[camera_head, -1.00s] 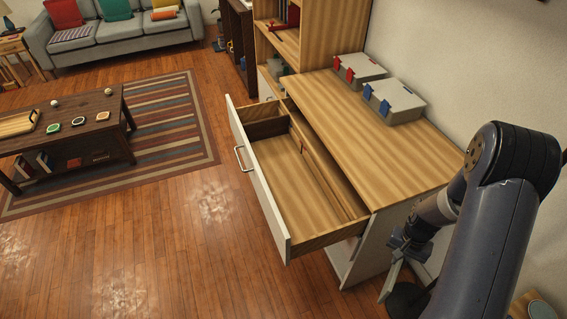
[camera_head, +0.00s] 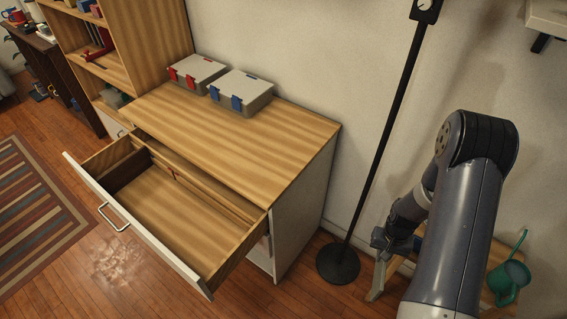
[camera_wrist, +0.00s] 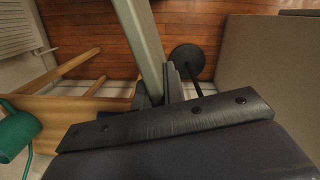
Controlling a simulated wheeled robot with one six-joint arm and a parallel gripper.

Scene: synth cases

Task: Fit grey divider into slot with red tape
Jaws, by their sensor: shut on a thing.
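My gripper (camera_wrist: 162,92) is shut on a long grey bar, the grey divider (camera_wrist: 140,38), which extends away from the fingers in the wrist view. In the head view my gripper (camera_head: 388,240) is low at the right, beyond the cabinet's right side and clear of the drawer. The pulled-out wooden drawer (camera_head: 165,215) is at the left centre. A lengthwise strip (camera_head: 200,190) runs inside it near the cabinet.
The cabinet top (camera_head: 220,140) bears two grey boxes, one with red latches (camera_head: 198,70) and one with blue latches (camera_head: 240,92). A black stand with a round base (camera_head: 338,264) is between cabinet and gripper. A green watering can (camera_head: 508,280) is at lower right.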

